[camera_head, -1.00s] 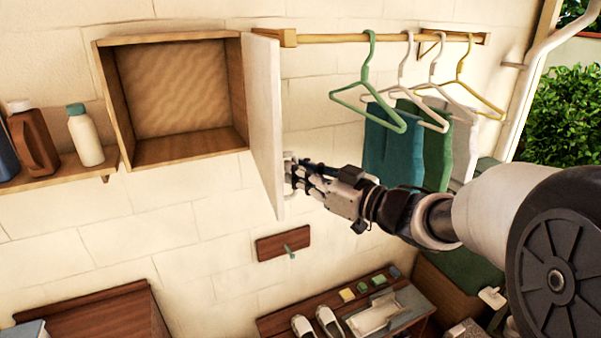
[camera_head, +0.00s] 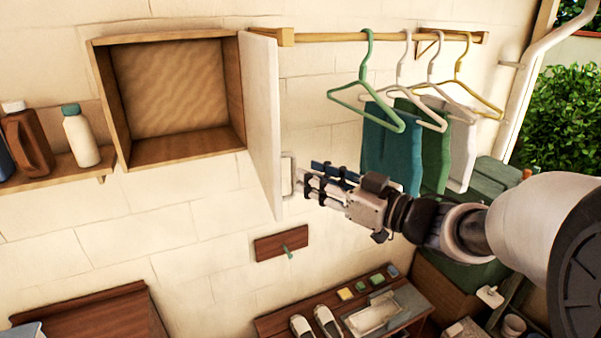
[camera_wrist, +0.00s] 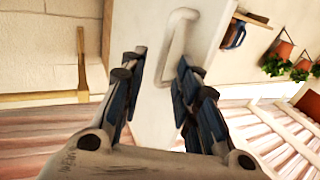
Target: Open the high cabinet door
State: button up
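The high cabinet (camera_head: 170,155) is a wooden box on the wall, and its inside shows empty. Its white door (camera_head: 262,115) stands swung out wide at the cabinet's right side; it also shows in the wrist view (camera_wrist: 150,115). The door's pale bar handle (camera_head: 289,175) faces right. In the wrist view the handle (camera_wrist: 172,35) lies ahead of my fingertips. My gripper (camera_head: 312,180) is just right of the handle, apart from it.
A rail (camera_head: 385,38) with several hangers and hanging towels (camera_head: 390,150) is right of the door, behind my arm. A shelf with bottles (camera_head: 80,138) is at left. A small wall hook board (camera_head: 281,243) and a bench (camera_head: 375,310) are below.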

jog(key=v, duration=0.7)
jog(key=shift+s+d, duration=0.1)
